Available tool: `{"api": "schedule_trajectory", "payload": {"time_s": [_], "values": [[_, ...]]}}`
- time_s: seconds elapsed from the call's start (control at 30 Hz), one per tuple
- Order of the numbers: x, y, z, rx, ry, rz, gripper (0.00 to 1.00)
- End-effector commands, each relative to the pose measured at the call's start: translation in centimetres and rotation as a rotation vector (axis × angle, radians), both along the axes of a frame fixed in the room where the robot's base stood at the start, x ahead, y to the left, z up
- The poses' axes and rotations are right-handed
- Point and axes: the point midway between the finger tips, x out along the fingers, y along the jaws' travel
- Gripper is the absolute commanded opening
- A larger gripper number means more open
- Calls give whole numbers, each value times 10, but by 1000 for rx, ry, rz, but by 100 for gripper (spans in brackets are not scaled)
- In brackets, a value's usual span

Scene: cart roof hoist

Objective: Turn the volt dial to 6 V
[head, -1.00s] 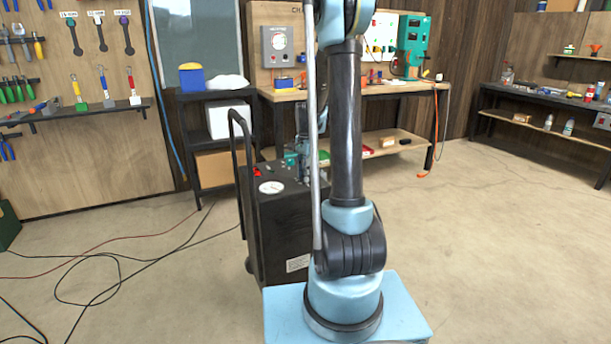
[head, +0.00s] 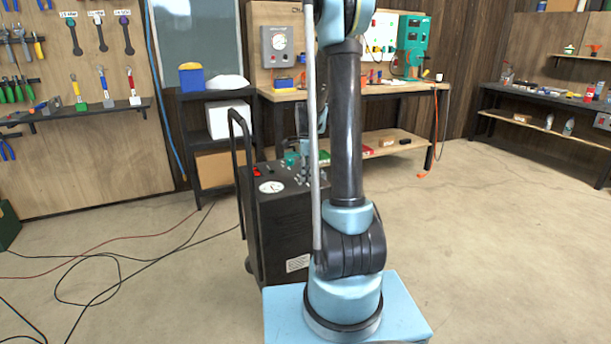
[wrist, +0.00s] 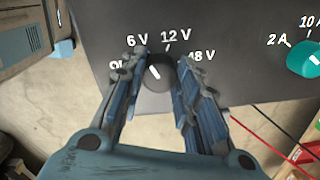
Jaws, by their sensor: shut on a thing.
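The volt dial (wrist: 157,73) is a dark knob with a white pointer line on the charger cart's dark top panel. My gripper (wrist: 162,70) has one finger on each side of this knob and is closed on it. The pointer slants up and left, towards the 6 V label (wrist: 137,41). The 12 V label (wrist: 176,37) is above the knob and a 48 V label (wrist: 202,55) is to its right. The left finger covers part of the off label and the mark by 6 V. In the head view the cart (head: 285,235) stands behind my arm, which hides part of its top.
A teal amp dial (wrist: 304,59) with 2 A and 10 A labels is right of the volt dial. The cart top has a round gauge (head: 271,187) and a tall handle (head: 240,150). A workbench (head: 285,96) stands behind. Cables (head: 110,258) lie on the floor left.

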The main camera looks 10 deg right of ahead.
Motion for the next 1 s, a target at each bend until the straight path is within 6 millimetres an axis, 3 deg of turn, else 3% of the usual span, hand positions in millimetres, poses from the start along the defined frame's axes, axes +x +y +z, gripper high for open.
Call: {"api": "schedule_trajectory", "payload": {"time_s": [0.27, 0.3, 0.4, 0.77, 1.0], "values": [[2, 1, 0, 2, -3, 1, 6], [2, 1, 0, 2, -3, 1, 32], [2, 1, 0, 1, -2, 1, 51], [1, 0, 2, 1, -1, 1, 51], [0, 0, 26, 0, -1, 1, 51]]}}
